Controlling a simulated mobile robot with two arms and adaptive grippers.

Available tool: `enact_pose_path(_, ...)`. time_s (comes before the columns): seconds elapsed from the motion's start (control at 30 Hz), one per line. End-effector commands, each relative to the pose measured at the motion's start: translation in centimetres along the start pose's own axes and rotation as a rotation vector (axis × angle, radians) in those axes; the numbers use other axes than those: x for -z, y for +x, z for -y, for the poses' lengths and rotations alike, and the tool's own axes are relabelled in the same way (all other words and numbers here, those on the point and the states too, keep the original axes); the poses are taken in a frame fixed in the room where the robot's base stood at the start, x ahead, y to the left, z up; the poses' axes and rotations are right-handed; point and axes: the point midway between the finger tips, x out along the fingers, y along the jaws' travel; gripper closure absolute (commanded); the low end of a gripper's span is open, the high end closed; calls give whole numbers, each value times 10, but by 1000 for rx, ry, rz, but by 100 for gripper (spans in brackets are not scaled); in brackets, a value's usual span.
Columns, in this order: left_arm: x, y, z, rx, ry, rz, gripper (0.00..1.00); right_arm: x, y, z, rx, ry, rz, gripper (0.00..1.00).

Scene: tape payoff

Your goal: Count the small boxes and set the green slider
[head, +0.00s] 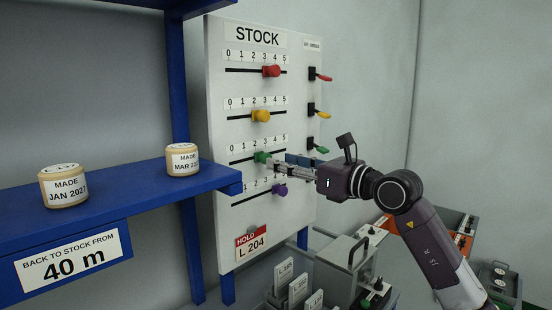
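The white STOCK board (218,180) has four sliders on scales from 0 to 5. The green slider (261,157) is on the third row, with its knob near 3. My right gripper (272,164) reaches in from the right, its fingertips just at the green knob's right side. I cannot tell whether they touch it or how far they are apart. The gripper partly covers the purple row's scale. I cannot make out small boxes for counting on the shelf. My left gripper is not in view.
The red (271,71), yellow (261,116) and purple (280,190) sliders sit on the other rows. Coloured levers (320,112) line the board's right edge. A blue shelf (110,195) at left holds two tape rolls (63,186).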

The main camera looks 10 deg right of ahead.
Motion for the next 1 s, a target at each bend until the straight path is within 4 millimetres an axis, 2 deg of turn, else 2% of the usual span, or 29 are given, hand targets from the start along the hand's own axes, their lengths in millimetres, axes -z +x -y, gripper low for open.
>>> enact_pose_path(0.1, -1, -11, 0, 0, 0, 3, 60, -4, 21, -1, -2, 4, 1, 62)
enact_pose_path(0.3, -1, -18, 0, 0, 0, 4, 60, -2, 44, 0, -1, 2, 1, 62)
enact_pose_path(0.67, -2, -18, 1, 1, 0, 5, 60, 0, 50, 0, 0, 0, 1, 62)
enact_pose_path(1.0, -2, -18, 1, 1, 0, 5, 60, 0, 50, 0, 0, 0, 1, 99)
